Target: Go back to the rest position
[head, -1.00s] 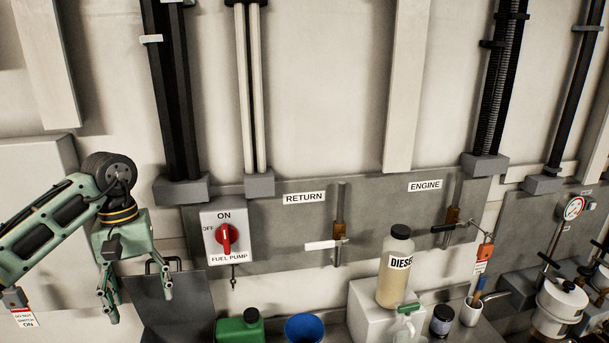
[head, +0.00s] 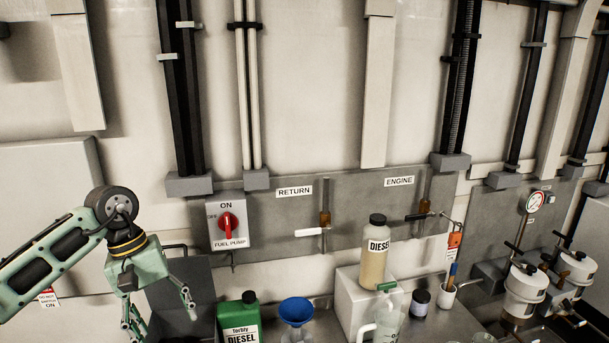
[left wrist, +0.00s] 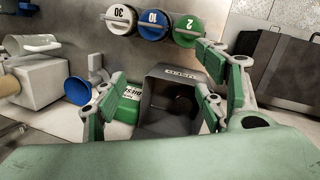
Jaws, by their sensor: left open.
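My left gripper (head: 160,309) hangs at the lower left of the head view, its green fingers spread apart with nothing between them. In the left wrist view the open left gripper (left wrist: 155,102) has its fingers on either side of a dark grey open-topped bin (left wrist: 160,132). The bin appears beyond the fingers, and I cannot tell the distance. My right gripper is in neither view.
The fuel pump switch (head: 227,222) is on the wall right of my left arm. A green diesel can (head: 239,320), blue funnel (head: 297,311) and diesel bottle (head: 375,255) stand to the right. Numbered round caps (left wrist: 154,24) show in the wrist view.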

